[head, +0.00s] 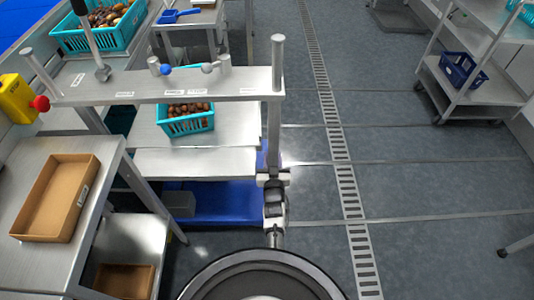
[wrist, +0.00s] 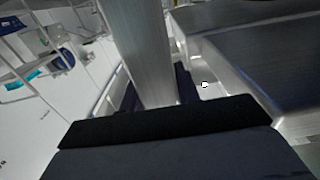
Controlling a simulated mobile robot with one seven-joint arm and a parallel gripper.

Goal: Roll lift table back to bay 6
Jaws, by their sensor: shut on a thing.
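The lift table appears as a steel top (head: 195,162) over a blue base (head: 225,204), left of centre in the head view. A teal crate of brown dates (head: 188,125) stands on the steel surface behind its near edge. My gripper (head: 274,190) is at the table's right side, shut on an upright steel post (head: 276,110). The post also shows in the wrist view (wrist: 147,50), passing between the dark jaws (wrist: 160,110). The post meets a labelled steel crossbar (head: 170,88). I cannot tell how the post joins the table below.
A steel bench with a cardboard tray (head: 55,198) stands close on the left. A yellow box with a red button (head: 22,102) is beyond it. A floor drain (head: 338,140) runs along the aisle. The floor right of it is clear up to a wheeled rack (head: 470,70).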

